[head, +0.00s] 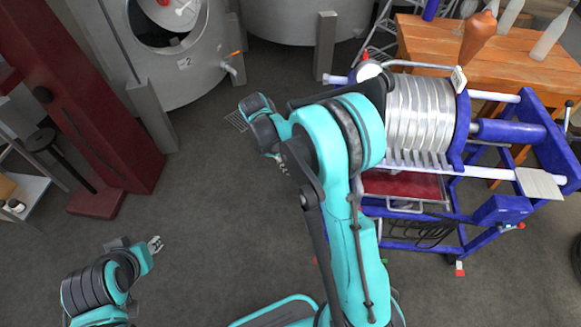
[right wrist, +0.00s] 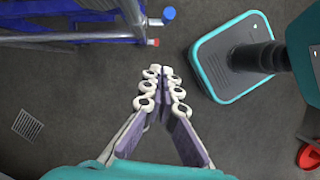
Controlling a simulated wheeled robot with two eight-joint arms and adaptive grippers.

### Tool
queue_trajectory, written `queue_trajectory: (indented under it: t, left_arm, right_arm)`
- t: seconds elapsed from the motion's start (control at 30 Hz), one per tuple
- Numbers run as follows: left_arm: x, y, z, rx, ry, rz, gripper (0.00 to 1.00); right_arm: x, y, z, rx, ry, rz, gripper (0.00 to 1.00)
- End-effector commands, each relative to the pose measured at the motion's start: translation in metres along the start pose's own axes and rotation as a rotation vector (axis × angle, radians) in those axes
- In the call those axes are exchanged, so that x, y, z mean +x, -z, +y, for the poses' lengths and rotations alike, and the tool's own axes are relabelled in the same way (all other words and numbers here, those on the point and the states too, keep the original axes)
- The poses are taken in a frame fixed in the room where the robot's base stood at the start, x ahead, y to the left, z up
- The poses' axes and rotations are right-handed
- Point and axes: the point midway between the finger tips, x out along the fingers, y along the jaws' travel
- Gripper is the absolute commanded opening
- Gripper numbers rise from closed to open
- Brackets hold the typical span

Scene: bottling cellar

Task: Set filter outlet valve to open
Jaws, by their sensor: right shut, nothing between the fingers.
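The plate filter has a blue frame (head: 505,212) and a stack of silver plates (head: 415,112), at the right of the head view. A small red part (head: 365,57) stands beside a round white gauge at its far left end. I cannot tell which part is the outlet valve or how it is set. My right gripper (head: 283,165) is left of the filter, partly hidden by my arm. In the right wrist view it (right wrist: 163,85) is shut and empty, pointing over floor. My left gripper (head: 155,243) is low at left, over floor, too small to judge.
A steel tank marked 2 (head: 185,75) with an orange-handled valve (head: 233,55) stands at the back left. A wooden table (head: 415,35) with bottles is behind the filter. A red column (head: 90,110) stands left. Grey floor (head: 215,200) between is clear.

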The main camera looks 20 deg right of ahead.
Motion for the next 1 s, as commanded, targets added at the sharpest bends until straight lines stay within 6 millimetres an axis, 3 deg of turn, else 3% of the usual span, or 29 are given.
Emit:
queue_trajectory:
  t: [0.03, 0.3, 0.6, 1.0]
  left_arm:
    - [0.006, -0.004, 0.0, 0.0, 0.0, 0.0, 0.35]
    - [0.021, -0.015, 0.0, -0.001, -0.001, -0.001, 0.35]
    - [0.026, -0.018, 0.0, -0.001, -0.001, -0.001, 0.35]
    - [0.026, -0.018, 0.0, -0.002, -0.001, -0.001, 0.35]
  right_arm:
    - [0.015, 0.001, 0.0, 0.002, 0.0, 0.0, 0.0]
    - [0.072, 0.001, 0.0, 0.002, 0.0, 0.001, 0.0]
    - [0.077, -0.035, 0.0, 0.002, 0.0, 0.001, 0.0]
    - [0.077, -0.039, 0.0, 0.001, 0.0, 0.002, 0.0]
